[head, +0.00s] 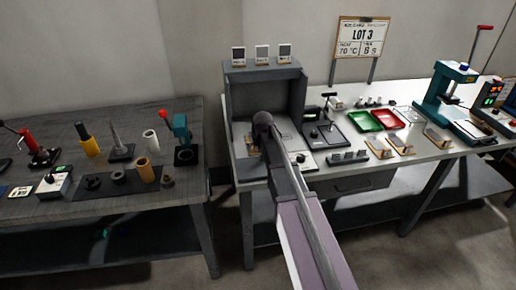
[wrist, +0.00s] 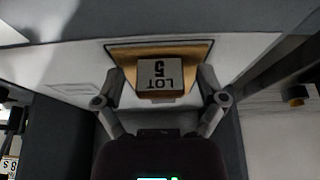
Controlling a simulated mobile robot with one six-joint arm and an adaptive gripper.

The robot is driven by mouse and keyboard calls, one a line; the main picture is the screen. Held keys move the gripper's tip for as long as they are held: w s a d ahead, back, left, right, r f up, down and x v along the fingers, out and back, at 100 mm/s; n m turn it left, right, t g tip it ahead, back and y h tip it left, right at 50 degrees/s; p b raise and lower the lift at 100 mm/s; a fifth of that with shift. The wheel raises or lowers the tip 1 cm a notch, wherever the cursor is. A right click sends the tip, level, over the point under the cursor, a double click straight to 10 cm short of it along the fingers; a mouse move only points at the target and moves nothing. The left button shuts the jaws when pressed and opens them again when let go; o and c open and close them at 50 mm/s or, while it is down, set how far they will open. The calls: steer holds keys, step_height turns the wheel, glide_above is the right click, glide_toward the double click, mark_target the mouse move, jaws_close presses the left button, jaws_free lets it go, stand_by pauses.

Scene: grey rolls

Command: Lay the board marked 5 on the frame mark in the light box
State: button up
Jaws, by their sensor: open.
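The board marked 5 (wrist: 125,55) is a tan plate with a pale block lettered LOT 5 (wrist: 160,76), upside down in the wrist view. It lies on the pale floor of the light box (head: 238,92), the grey open-fronted box in the head view. A dark outline, seemingly the frame mark, shows along its far edge; how exactly the board matches it I cannot tell. My gripper (wrist: 160,82) is open, one finger on each side of the block, with visible gaps. In the head view my arm hides most of the board.
Three small cards (head: 262,53) stand on top of the light box. Right of it are a black stand (head: 325,133), a green tray (head: 362,121), a red tray (head: 388,118) and several tan boards (head: 402,146). A grey tool bench (head: 70,208) stands left, across a gap.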

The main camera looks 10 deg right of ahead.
steer(key=shift+r, duration=0.15)
steer(key=p+v, duration=1.1)
steer(key=v, duration=0.1)
stand_by(0.6)
stand_by(0.5)
steer(key=s+f+g, duration=0.1)
steer(key=s+g, duration=0.3)
steer(key=s, duration=2)
steer(key=shift+s+f+g, duration=0.2)
steer(key=shift+s+g, duration=0.05)
steer(key=shift+g, duration=0.05)
steer(key=shift+a, duration=0.1)
stand_by(0.4)
